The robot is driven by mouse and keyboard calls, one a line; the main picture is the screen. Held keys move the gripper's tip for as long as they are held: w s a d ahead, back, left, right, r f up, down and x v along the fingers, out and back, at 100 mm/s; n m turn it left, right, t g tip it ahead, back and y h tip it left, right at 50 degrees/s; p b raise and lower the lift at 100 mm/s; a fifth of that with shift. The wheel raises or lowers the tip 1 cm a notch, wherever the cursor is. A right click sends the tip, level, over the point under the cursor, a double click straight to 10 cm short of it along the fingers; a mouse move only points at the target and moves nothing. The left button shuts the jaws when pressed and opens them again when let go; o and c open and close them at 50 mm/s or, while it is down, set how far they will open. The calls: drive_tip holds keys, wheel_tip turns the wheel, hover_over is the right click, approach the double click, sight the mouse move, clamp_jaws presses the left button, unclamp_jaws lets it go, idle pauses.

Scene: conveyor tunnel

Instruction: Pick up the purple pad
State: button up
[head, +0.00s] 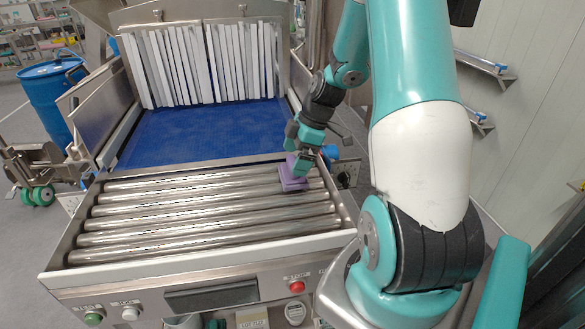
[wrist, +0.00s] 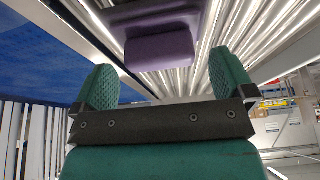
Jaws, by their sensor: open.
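The purple pad (head: 292,176) rests on the metal rollers near their right end, close to the right side rail. It has a raised block on a wider flat base. My gripper (head: 300,160) is just above and behind it in the head view, partly covering its top. In the wrist view the pad (wrist: 160,52) lies ahead of and between the two green fingertips (wrist: 165,85). The fingers are apart with a gap on each side of the block, and nothing is held. I cannot tell from the wrist view whether the fingers reach down beside the block.
The roller bed (head: 190,212) is otherwise clear. Behind it lies a blue belt (head: 205,130) leading to a white strip curtain (head: 205,65). Metal side rails border the rollers. Buttons, including a red one (head: 297,287), are on the front panel. A blue barrel (head: 52,95) stands left.

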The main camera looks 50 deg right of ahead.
sight(293, 161)
drive_tip(key=shift+x, duration=1.1)
drive_tip(key=c, duration=0.9)
drive_tip(key=shift+c, duration=0.2)
wheel_tip(293, 161, up, 20)
drive_tip(key=b, duration=0.2)
